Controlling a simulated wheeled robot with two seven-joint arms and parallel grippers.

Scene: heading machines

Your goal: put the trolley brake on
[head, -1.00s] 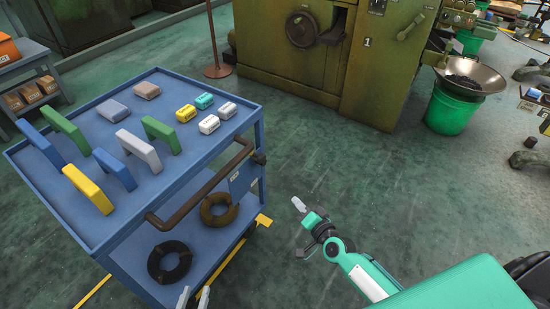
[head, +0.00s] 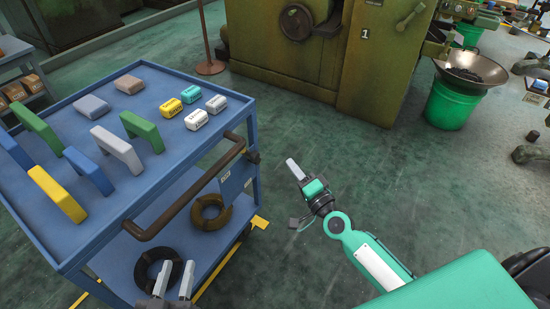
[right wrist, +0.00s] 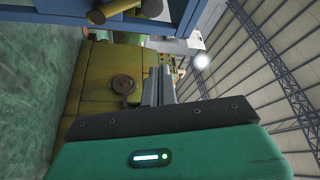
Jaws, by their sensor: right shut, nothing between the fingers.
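The blue trolley (head: 95,238) fills the left of the head view. A brown handle bar (head: 190,190) runs along its near right side, with a dark knob (head: 253,157) at the far end. A labelled blue plate (head: 238,178) hangs beneath that end. I cannot tell which part is the brake. My right gripper (head: 291,163) is shut and empty, right of the knob and apart from the trolley. In the right wrist view its fingers (right wrist: 158,88) are together, below the trolley edge and bar end. My left gripper (head: 177,266) is open and empty by the trolley's lower shelf.
Several coloured blocks and small boxes stand on the trolley top. Two dark rings lie on the lower shelf. A green machine (head: 330,60) stands behind, with a green bucket (head: 453,104) under a pan at right. Green floor (head: 330,130) between them is clear.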

